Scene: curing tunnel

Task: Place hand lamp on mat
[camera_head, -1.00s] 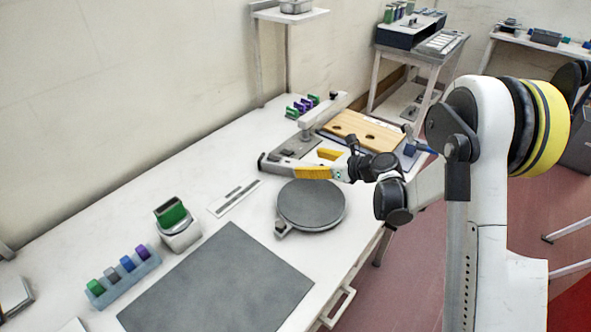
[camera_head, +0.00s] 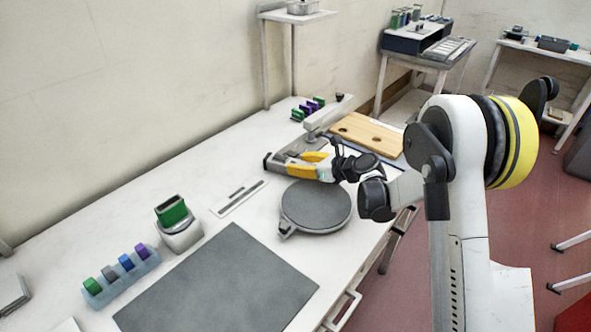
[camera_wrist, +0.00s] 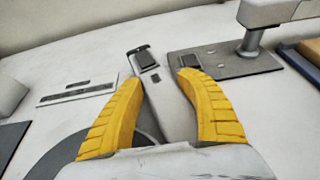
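The hand lamp (camera_head: 281,164), a slim grey body with a dark head, lies at the middle of the bench, beyond the round dark plate. In the wrist view the lamp (camera_wrist: 165,92) runs between my two yellow fingers. My gripper (camera_head: 307,164) reaches over it from the right; the wrist view shows the fingertips (camera_wrist: 158,78) spread to either side of the lamp. They look open, with contact unclear. The lamp's rear end is hidden by my gripper. The mat (camera_head: 222,285), a flat dark grey sheet, lies bare at the front of the bench.
The round dark plate (camera_head: 316,205) sits beside my gripper, towards the mat. A stand with a grey base and a wooden board (camera_head: 365,134) lie behind. A ruler-like strip (camera_head: 239,198), a green-topped device (camera_head: 178,224) and a block rack (camera_head: 122,277) line the left.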

